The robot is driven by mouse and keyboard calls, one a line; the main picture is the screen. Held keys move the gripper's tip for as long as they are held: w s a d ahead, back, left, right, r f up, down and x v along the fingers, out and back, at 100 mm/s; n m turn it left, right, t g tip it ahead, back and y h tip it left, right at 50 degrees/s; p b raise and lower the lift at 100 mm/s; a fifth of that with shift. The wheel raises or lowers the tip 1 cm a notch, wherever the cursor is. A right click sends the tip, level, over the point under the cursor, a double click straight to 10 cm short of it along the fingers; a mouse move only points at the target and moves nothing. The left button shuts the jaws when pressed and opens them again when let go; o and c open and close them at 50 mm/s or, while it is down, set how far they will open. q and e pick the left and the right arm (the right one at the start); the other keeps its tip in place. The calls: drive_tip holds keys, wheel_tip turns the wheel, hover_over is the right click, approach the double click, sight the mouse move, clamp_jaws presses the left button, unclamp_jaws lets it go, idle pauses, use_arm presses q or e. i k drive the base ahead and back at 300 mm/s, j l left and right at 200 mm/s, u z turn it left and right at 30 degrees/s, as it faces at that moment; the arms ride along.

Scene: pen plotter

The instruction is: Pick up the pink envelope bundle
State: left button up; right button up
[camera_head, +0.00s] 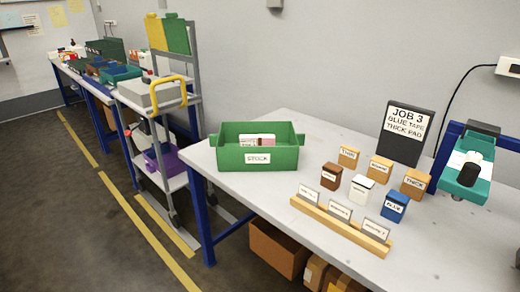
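A green bin (286,159) labelled STOCK stands at the left end of the near table. Inside it lies a small white and pinkish bundle (258,140), which may be the pink envelope bundle. Its lower part is hidden by the bin's front wall, and it is too small to make out clearly. Neither of my grippers is in view.
On the table (250,190) stand several small labelled boxes, a wooden card rack (340,228), a black JOB 3 sign (404,131) and a teal machine (474,178). A grey cart (158,95) stands left of the table. The tabletop in front of the bin is clear.

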sight(259, 140)
drive_tip(key=i+j+z, duration=0.1)
drive_tip(key=i+j, duration=0.15)
drive_tip(key=j, duration=0.15)
drive_tip(key=i+j, duration=0.3)
drive_tip(key=i+j+z, duration=0.15)
drive_tip(key=j, duration=0.3)
drive_tip(key=i, duration=0.1)
